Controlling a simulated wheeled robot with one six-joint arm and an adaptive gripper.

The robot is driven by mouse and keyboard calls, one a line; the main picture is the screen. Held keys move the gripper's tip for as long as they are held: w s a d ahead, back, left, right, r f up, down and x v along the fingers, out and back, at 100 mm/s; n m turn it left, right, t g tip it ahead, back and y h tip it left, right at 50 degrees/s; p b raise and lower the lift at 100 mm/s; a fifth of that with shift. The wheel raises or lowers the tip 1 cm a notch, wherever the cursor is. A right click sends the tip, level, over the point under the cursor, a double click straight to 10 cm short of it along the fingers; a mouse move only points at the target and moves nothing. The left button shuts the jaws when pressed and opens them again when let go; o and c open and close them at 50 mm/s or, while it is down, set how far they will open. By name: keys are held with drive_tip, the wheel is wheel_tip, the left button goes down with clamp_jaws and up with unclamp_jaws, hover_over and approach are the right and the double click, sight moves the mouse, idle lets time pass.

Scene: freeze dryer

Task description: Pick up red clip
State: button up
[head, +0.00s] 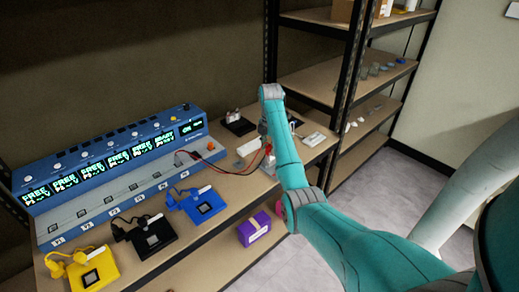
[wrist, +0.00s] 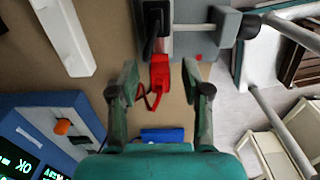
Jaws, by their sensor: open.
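The red clip (wrist: 160,72) shows in the wrist view at upper centre, against the end of a grey device (wrist: 185,42), with a red lead looping below it. My gripper (wrist: 161,80) is open, one finger on each side of the red clip in the picture. I see no contact between fingers and clip. In the head view my arm reaches over the bench's right part; its gripper and the clip are mostly hidden there.
A black clip (wrist: 153,22) sits beside the red one on the grey device. A blue instrument with green displays (head: 110,160) fills the bench's left. Yellow, black and blue modules (head: 199,206) lie in front. A shelf rack (head: 352,60) stands behind right.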

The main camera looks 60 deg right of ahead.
drive_tip(key=shift+f, duration=0.2)
clamp_jaws()
drive_tip(key=shift+r, duration=0.15)
